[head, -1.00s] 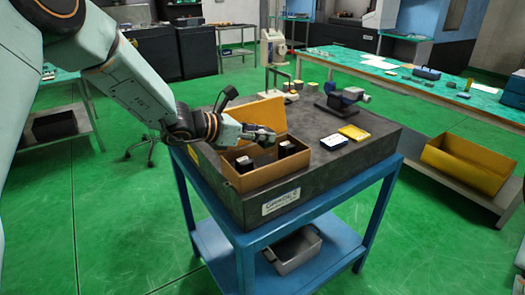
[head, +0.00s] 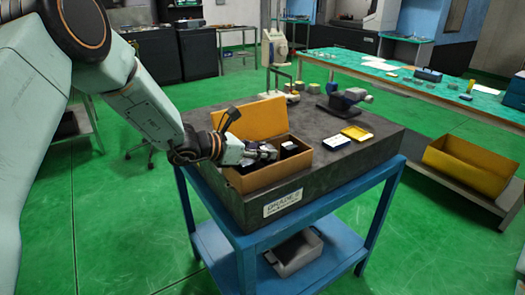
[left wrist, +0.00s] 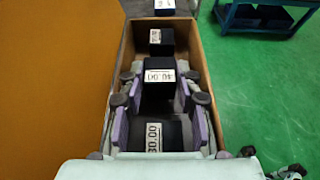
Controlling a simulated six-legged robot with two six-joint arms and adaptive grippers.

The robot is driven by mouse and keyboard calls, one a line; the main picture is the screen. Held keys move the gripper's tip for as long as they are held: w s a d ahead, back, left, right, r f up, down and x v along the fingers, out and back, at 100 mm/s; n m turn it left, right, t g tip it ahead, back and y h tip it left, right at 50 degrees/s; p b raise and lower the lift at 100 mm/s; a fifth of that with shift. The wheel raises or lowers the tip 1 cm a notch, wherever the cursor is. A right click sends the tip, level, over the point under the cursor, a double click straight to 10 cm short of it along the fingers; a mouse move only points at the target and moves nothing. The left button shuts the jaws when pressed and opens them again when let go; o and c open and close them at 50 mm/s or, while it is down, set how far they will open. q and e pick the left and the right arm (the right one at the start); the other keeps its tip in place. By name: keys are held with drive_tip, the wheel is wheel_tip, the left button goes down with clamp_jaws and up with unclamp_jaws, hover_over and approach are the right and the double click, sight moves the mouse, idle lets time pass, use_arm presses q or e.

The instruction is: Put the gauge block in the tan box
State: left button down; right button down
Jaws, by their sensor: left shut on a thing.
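The open tan box (head: 280,177) stands on the dark granite plate, its lid (head: 259,120) raised at the back. My left gripper (head: 267,153) reaches down into it from the left. In the left wrist view my left gripper (left wrist: 158,82) is shut on a black block labelled 40.00 (left wrist: 158,92), inside the walls of the tan box (left wrist: 195,50). Another black block labelled 30.00 (left wrist: 155,136) sits nearer, and a third black block (left wrist: 160,42) sits at the far end. Whether the held block touches the box floor is hidden. My right gripper is not in view.
A blue-and-white case (head: 335,142) and a yellow one (head: 355,133) lie right of the box on the granite plate (head: 345,165). A blue trolley (head: 255,245) carries the plate.

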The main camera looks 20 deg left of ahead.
use_arm(q)
drive_tip(key=shift+d+f+b, duration=0.15)
drive_tip(key=shift+d+b, duration=0.1)
drive_tip(key=shift+b, duration=0.1)
drive_tip(key=c, duration=1.4)
unclamp_jaws()
drive_tip(key=shift+f, duration=0.1)
drive_tip(key=o, duration=0.3)
drive_tip(key=shift+a, duration=0.2)
drive_tip(key=shift+o, duration=0.8)
drive_tip(key=shift+s+d, duration=0.1)
